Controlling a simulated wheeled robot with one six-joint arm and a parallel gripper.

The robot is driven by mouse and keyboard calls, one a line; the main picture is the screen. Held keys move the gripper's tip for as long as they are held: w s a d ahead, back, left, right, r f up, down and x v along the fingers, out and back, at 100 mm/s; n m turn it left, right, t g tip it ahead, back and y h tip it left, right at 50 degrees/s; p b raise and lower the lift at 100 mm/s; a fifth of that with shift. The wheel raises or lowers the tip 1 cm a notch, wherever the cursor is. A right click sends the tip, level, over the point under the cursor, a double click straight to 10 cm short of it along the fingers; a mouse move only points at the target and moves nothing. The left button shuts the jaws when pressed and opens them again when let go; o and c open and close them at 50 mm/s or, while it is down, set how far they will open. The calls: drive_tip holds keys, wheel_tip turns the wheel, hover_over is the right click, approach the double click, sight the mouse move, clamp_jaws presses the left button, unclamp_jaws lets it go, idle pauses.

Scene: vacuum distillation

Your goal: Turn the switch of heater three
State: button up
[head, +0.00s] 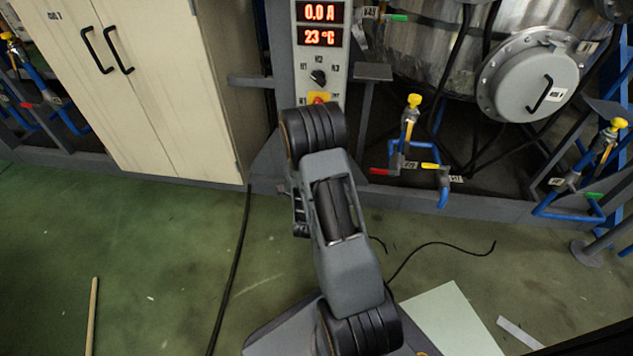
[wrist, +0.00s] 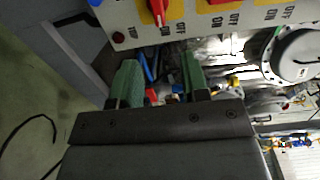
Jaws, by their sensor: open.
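A grey control panel (head: 320,60) stands at the top middle of the head view. It has red displays reading 0.0 A and 23 °C, a black knob (head: 318,76) and a red switch on a yellow plate (head: 319,98). In the wrist view, the panel's lower part crosses the top, tilted, with a red switch handle (wrist: 158,10) on a yellow plate and parts of other plates marked ON and OFF. Which switch is heater three, I cannot tell. My gripper (wrist: 158,68) is open and empty, its green fingers below the panel's edge in the picture. The arm hides it in the head view.
A beige cabinet (head: 150,85) stands left of the panel. A metal vessel with a round hatch (head: 535,85) and blue pipes with yellow-handled valves (head: 411,110) are on the right. Black cables (head: 232,270) lie on the green floor.

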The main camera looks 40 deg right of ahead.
drive_tip(key=shift+v, duration=1.6)
drive_tip(key=w+a+r+n+g+y+p, duration=0.1)
drive_tip(key=a+r+n+y+p, duration=0.25)
drive_tip(key=r+p, duration=0.45)
drive_tip(key=w+a+r+n+y+p, duration=0.2)
drive_tip(key=a+r+n+y+p, duration=0.25)
drive_tip(key=r, duration=0.65)
drive_tip(key=w+a+r+n+g+y+p, duration=0.1)
drive_tip(key=a+r+n+y+p, duration=0.2)
drive_tip(key=r+p, duration=0.6)
drive_tip(key=s+a+r+n+g+p, duration=0.2)
drive_tip(key=s+r+n+p, duration=0.3)
drive_tip(key=r, duration=0.4)
drive_tip(key=s+a+r+n+g+y+p, duration=0.1)
drive_tip(key=s+a+r+n+g+p, duration=0.1)
drive_tip(key=s+r+n+p, duration=0.3)
drive_tip(key=s+a+r+n+g+p, duration=0.3)
drive_tip(key=s+r+n+p, duration=0.3)
drive_tip(key=r, duration=0.7)
drive_tip(key=shift+s+a+y+p, duration=0.35)
drive_tip(key=shift+s+p, duration=0.35)
drive_tip(key=shift+p, duration=0.35)
